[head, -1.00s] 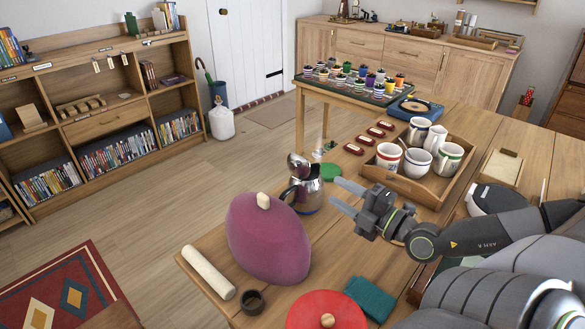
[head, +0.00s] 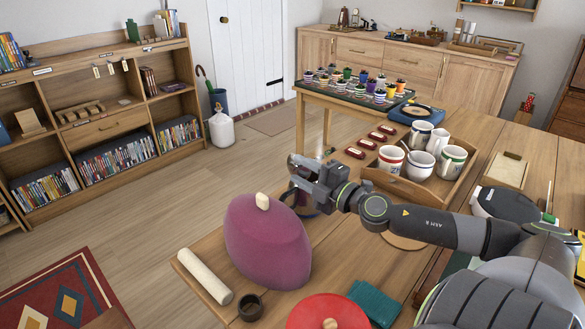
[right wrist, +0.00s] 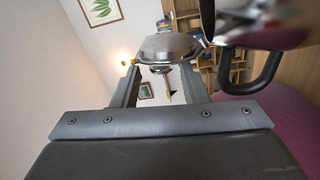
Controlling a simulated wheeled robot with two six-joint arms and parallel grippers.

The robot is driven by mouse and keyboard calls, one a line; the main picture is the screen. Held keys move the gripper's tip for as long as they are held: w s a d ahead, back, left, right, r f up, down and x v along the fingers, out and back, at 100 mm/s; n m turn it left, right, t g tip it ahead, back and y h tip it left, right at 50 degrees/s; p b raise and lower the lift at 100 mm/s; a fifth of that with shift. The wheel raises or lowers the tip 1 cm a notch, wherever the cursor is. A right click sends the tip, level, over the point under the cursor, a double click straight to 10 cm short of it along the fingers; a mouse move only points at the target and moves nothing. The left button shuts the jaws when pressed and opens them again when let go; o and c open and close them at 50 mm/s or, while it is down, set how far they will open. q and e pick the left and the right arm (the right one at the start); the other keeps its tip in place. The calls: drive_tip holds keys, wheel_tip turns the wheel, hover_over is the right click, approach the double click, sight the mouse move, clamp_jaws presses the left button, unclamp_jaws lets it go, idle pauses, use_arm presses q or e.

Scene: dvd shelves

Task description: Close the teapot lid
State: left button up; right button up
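The teapot is a steel pot with a dark handle, mostly hidden behind my right gripper in the head view; a little of its lower body (head: 308,211) shows. In the right wrist view its shiny body (right wrist: 262,28) and black handle (right wrist: 268,72) are at the upper right. Its domed steel lid (right wrist: 168,46) stands just beyond my right fingertips, seemingly raised. My right gripper (head: 302,170) is at the lid's height; its fingers (right wrist: 159,78) are apart with a gap between them. Whether they touch the lid I cannot tell. My left gripper is not in view.
A purple tea cosy (head: 265,245) stands close in front of the pot. A rolling pin (head: 205,276), a small dark cup (head: 250,307) and a red round lid (head: 327,314) are nearer. A wooden tray (head: 440,192) with mugs is to the right.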

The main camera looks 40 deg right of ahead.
sight(296, 169)
drive_tip(key=shift+w+r+p, duration=0.2)
drive_tip(key=shift+w+p, duration=0.15)
drive_tip(key=shift+p, duration=0.05)
drive_tip(key=shift+w+p, duration=0.5)
drive_tip(key=shift+p, duration=0.05)
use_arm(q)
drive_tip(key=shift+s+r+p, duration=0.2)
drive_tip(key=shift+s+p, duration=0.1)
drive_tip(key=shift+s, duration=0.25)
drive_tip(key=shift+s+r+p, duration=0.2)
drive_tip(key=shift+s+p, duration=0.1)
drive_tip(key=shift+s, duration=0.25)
use_arm(e)
drive_tip(key=shift+w+a, duration=0.2)
drive_tip(key=shift+w, duration=0.5)
drive_tip(key=shift+f, duration=0.1)
clamp_jaws()
